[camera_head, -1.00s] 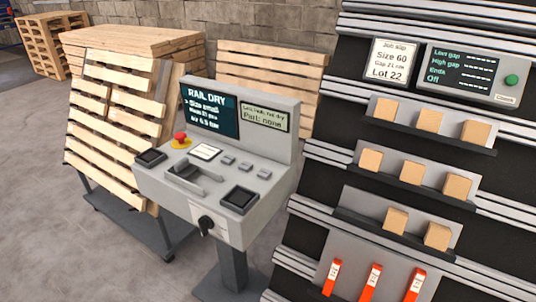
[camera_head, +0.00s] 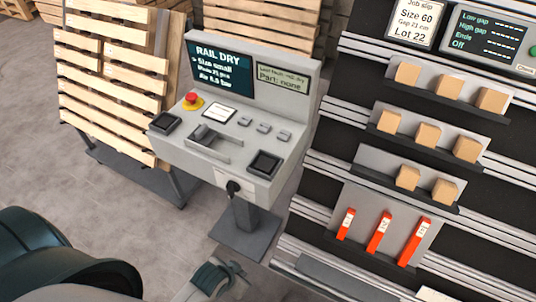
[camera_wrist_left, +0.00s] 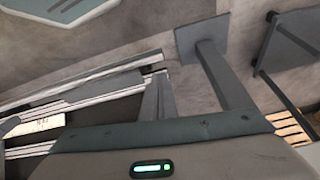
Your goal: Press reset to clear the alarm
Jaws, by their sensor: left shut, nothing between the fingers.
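The grey control console (camera_head: 285,110) stands on a post in the middle of the head view. Its dark screen (camera_head: 219,70) reads "RAIL DRY", and a pale display (camera_head: 282,80) beside it mentions the last fault. A red mushroom button (camera_head: 192,98) on a yellow base sits at the panel's left. Several small grey buttons (camera_head: 262,128) lie in a row right of a white label. I cannot read which one is reset. A black rotary switch (camera_head: 233,188) is on the front. My left gripper (camera_head: 232,270) is shut and empty, low in front of the console, apart from it.
A rack (camera_head: 365,172) on the right holds wooden blocks (camera_head: 428,135) and red-orange pieces (camera_head: 379,232). A panel (camera_head: 488,42) reading "Low gap" is above them. Slatted pallets (camera_head: 100,75) lean on a cart at left. Grey floor is open before the console.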

